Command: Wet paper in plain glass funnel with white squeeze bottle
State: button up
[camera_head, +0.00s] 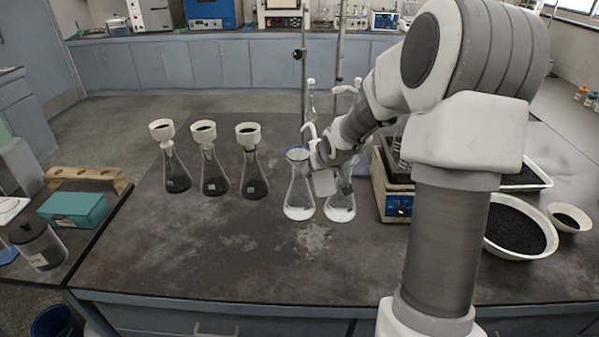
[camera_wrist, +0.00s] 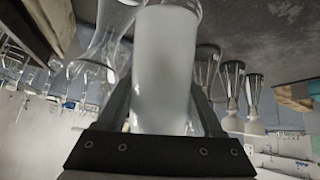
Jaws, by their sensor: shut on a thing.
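My gripper (camera_head: 322,160) is shut on the white squeeze bottle (camera_wrist: 165,75), which fills the middle of the wrist view between the two fingers. In the head view my wrist and arm hide most of the bottle. It is held at the height of the flask tops. A conical flask (camera_head: 299,200) stands just left of my gripper, with a blue-rimmed glass funnel (camera_head: 298,156) in its neck. A second flask (camera_head: 341,207) stands beside it to the right. My gripper and arm hide its top, so I cannot make out its funnel or paper.
Three flasks with white funnels (camera_head: 204,132) holding dark material stand to the left. Metal stand rods (camera_head: 304,60) rise behind my gripper. A blue-fronted device (camera_head: 396,203) and a white bowl of black grains (camera_head: 520,232) are at right. The front of the bench is clear.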

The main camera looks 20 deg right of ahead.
jog(key=shift+t+b, duration=0.4)
jog(key=shift+t, duration=0.5)
jog(key=t+b, duration=0.2)
jog(key=b, duration=0.1)
jog(key=shift+r+m+t, duration=0.3)
jog(key=shift+t, duration=0.1)
jog(key=shift+r+t+b, duration=0.4)
jog(key=shift+r+b, duration=0.05)
